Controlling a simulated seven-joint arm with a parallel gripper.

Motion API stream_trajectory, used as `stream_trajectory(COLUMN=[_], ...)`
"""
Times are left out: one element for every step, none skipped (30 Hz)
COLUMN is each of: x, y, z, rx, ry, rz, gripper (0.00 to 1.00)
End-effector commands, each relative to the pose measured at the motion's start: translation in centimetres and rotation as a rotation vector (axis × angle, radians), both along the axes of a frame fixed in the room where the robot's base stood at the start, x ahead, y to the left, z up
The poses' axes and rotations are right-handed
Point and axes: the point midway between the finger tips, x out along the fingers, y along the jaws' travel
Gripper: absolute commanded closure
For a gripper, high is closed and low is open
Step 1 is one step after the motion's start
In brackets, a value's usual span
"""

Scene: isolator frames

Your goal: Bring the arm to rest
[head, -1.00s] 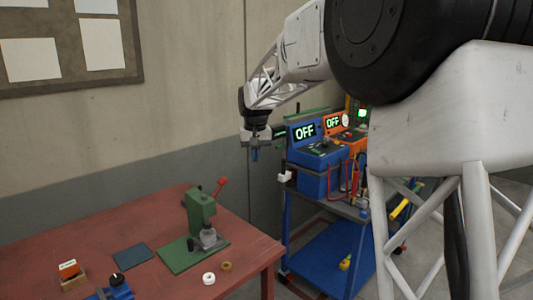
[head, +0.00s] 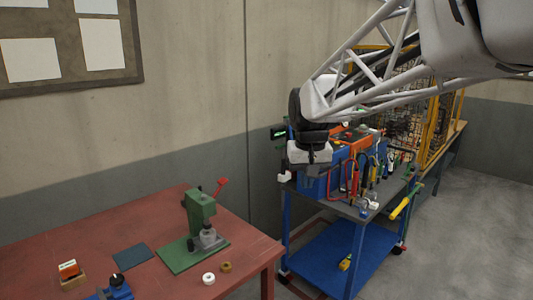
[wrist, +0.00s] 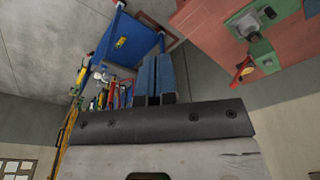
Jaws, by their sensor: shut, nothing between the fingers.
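My gripper (wrist: 158,72) shows in the wrist view as two blue fingers side by side, shut with nothing between them. In the head view, my arm reaches in from the upper right, and its wrist hangs in front of the blue-framed cart (head: 285,230). The fingers cannot be made out clearly there.
The red table (head: 110,235) at left holds a green press (head: 201,220), a white ring (head: 208,278), a brass ring (head: 225,267) and a dark blue pad (head: 132,256). A yellow-framed rack (head: 437,125) stands behind the cart. Floor at right (head: 470,230) is clear.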

Motion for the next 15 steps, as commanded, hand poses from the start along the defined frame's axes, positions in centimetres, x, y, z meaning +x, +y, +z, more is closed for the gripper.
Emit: stream_trajectory(x=[-1.3,-2.0,-3.0,-3.7,-4.4,-5.4,-6.1,-6.8,-7.7,-8.5,-9.2,-10.1,-10.8,-11.5,-12.5], y=[-0.6,-0.9,-1.3,-1.6,-1.9,-2.3,-2.5,-2.8,-3.1,-3.4,-3.7,-4.0,-4.2,-4.5,-4.8], z=[-0.1,-0.1,-0.3,-0.4,-0.5,-0.7,-0.8,-1.0,-1.2,-1.4,-1.6,-1.8,-2.0,-2.2,-2.5], rx=[0.000,0.001,0.001,0.000,0.001,0.001,0.001,0.001,0.001,0.001,0.001,0.001,0.001,0.001,0.001], ry=[-0.005,-0.007,-0.010,-0.012,-0.014,-0.017,-0.019,-0.022,-0.025,-0.028,-0.030,-0.033,-0.035,-0.037,-0.040], rz=[-0.005,-0.008,-0.012,-0.015,-0.018,-0.022,-0.024,-0.027,-0.031,-0.034,-0.037,-0.041,-0.044,-0.046,-0.050], gripper=[1.00,1.00,1.00,1.00,1.00,1.00,1.00,1.00,1.00,1.00,1.00,1.00,1.00,1.00,1.00])
